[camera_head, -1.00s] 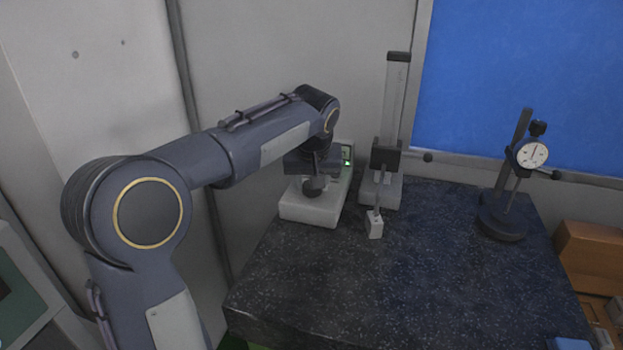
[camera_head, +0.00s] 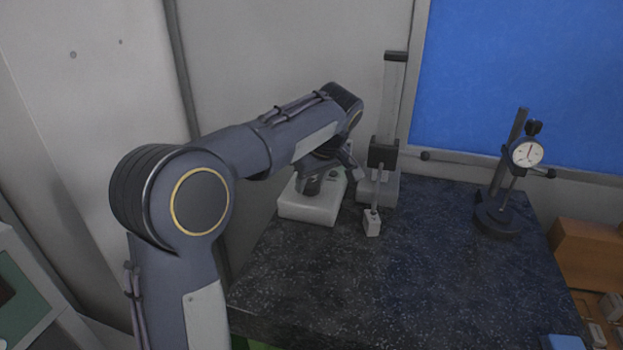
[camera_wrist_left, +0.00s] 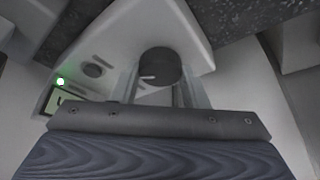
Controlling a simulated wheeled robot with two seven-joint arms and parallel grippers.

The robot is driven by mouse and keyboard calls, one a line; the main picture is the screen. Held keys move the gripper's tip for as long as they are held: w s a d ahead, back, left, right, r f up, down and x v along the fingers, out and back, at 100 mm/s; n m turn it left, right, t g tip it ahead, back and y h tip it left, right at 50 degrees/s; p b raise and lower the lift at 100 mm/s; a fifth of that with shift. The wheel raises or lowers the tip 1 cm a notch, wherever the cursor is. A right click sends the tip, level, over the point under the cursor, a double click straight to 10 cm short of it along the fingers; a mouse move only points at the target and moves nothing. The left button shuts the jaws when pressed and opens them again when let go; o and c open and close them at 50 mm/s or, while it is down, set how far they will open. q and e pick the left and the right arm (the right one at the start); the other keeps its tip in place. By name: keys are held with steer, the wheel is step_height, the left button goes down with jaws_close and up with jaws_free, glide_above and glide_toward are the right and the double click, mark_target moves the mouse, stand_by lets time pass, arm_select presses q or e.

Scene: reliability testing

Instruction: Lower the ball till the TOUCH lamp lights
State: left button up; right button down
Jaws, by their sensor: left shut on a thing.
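My left gripper (camera_head: 318,174) is shut on a dark round knob (camera_wrist_left: 160,64) with a white mark, on top of a pale control box (camera_head: 308,208). In the left wrist view its fingers flank the knob. A small green lamp (camera_wrist_left: 60,81) glows on the box, above a display (camera_wrist_left: 62,100); no lamp label is readable. Right of the box stands a gauge column (camera_head: 395,95) with a dark slider (camera_head: 383,153). A thin stylus (camera_head: 375,194) hangs from it to a small white block (camera_head: 372,224). The ball and its contact cannot be made out. My right gripper is out of view.
These stand on a dark speckled slab (camera_head: 400,280). A dial indicator (camera_head: 526,153) on a dark stand (camera_head: 497,218) is at its right. A brown box (camera_head: 585,255) lies beyond the right edge. The slab's front middle is clear.

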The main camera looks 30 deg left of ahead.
mark_target(319, 202)
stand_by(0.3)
arm_select(q)
steer(key=o, duration=1)
steer(key=shift+r, duration=0.1)
steer(key=v, duration=0.7)
steer(key=shift+d+r, duration=0.15)
steer(key=shift+r, duration=0.15)
